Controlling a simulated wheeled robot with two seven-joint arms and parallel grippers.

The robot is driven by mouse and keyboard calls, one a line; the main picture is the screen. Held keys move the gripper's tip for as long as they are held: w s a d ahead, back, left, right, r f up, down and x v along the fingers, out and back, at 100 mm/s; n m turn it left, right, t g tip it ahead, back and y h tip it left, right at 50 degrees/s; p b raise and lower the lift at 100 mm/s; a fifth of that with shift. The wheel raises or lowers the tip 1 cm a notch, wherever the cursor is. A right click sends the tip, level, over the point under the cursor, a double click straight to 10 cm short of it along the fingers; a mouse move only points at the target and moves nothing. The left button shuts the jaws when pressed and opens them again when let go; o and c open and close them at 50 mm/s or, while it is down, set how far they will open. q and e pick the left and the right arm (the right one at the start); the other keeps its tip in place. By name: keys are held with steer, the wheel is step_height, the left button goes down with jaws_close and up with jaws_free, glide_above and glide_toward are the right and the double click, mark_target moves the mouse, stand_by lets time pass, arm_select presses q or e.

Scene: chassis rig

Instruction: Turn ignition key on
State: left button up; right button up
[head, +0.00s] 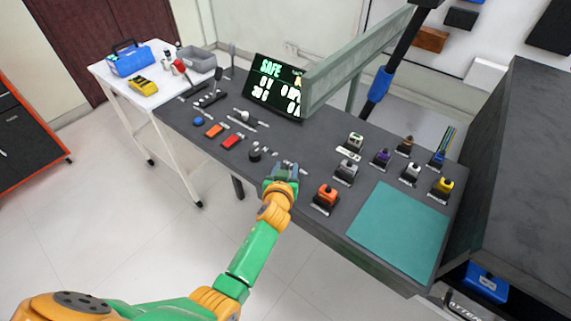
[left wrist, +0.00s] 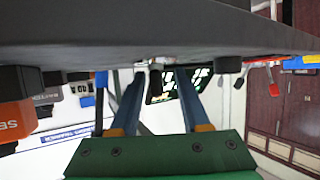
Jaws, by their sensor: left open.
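The grey console (head: 300,205) carries several controls. My left gripper (head: 282,171) is open at the console's near edge, just right of a round black knob (head: 255,154). Small light parts (head: 290,162) show just beyond its fingertips; I cannot tell for sure that they are the ignition key. The left wrist view is upside down, with the console surface along the top. There, a small dark stub with a pale part (left wrist: 156,76) shows between the two blue fingers (left wrist: 159,90), with gaps on both sides. I cannot tell its depth. My right gripper is not in view.
An orange block-shaped control (head: 326,197) stands right of my left gripper, with several others behind it. Red switches (head: 232,141) are to the left. A display reading SAFE (head: 277,85) stands at the back. A bare teal mat (head: 400,228) lies at the right.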

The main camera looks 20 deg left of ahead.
arm_select(q)
steer(key=shift+s+d+r, duration=0.3)
steer(key=shift+s+r, duration=0.25)
steer(key=shift+s, duration=0.2)
steer(key=c, duration=0.4)
steer(key=shift+s+r, duration=0.1)
steer(key=shift+s, duration=0.05)
jaws_close()
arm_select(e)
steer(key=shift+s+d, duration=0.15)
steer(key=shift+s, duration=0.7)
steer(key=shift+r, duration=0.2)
